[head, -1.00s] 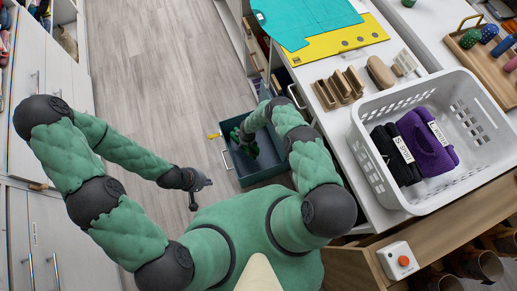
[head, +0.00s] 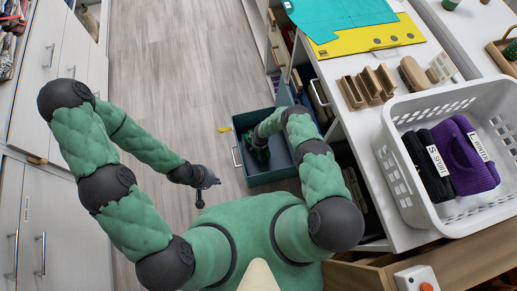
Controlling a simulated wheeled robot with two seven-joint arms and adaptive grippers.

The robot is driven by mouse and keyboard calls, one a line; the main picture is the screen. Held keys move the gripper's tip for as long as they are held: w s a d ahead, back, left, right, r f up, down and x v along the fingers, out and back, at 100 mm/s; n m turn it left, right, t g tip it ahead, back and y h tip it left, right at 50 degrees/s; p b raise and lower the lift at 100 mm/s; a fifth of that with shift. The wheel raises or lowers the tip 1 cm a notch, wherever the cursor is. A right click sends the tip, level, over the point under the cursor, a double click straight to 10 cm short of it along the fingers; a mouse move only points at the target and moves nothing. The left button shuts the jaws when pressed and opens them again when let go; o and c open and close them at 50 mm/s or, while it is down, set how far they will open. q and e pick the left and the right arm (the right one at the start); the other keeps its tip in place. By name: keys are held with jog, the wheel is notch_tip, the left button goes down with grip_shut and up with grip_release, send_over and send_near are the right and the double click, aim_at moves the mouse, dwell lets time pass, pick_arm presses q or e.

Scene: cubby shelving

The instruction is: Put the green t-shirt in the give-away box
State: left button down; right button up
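A flat teal-green cloth-like piece (head: 335,14) lies on a yellow board (head: 372,38) on the counter at the top; its upper part is cut off, and I cannot tell whether it is the t-shirt. A dark teal box or drawer (head: 285,172) with a pale handle stands out low beside the counter; I see no label saying give-away. My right gripper (head: 260,150) is at this box's left part, over or inside it, small and dark; its fingers and anything in them are unclear. My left gripper (head: 208,190) is left of the box over the floor, fingers apart and empty.
A white basket (head: 400,185) with folded black and purple clothes (head: 465,165) stands on the counter at right. Wooden holders (head: 368,86) and brushes (head: 413,72) lie behind it. Grey cabinets (head: 35,215) line the left. The floor (head: 185,60) between is clear.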

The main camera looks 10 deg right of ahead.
jog(key=shift+f+b, duration=0.35)
jog(key=shift+f, duration=0.4)
pick_arm(q)
jog(key=shift+f, duration=0.65)
pick_arm(e)
jog(key=shift+r, duration=0.1)
jog(key=o, duration=1.2)
jog(key=shift+o, duration=0.2)
